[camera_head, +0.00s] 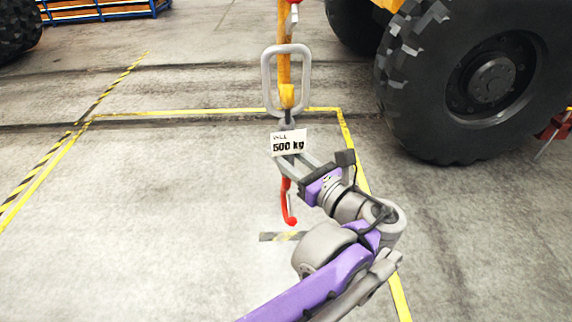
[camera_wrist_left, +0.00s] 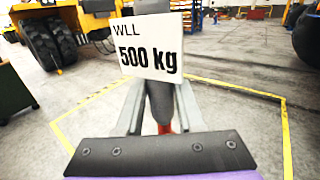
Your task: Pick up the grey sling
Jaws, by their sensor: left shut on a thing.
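A white tag (camera_head: 288,143) reading "WLL 500 kg" is below the ring, and a red hook (camera_head: 289,212) hangs at the bottom. My left gripper (camera_head: 291,163) is shut on the sling just below the tag. In the left wrist view the tag (camera_wrist_left: 152,48) stands in front of the fingers, and the dark grey sling body (camera_wrist_left: 160,100) is between them. The tag hides part of the grip. My right gripper is not in view.
A big-wheeled vehicle's tyre (camera_head: 480,80) stands to the right. A blue rack (camera_head: 105,10) is at the back left. The floor at left is clear.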

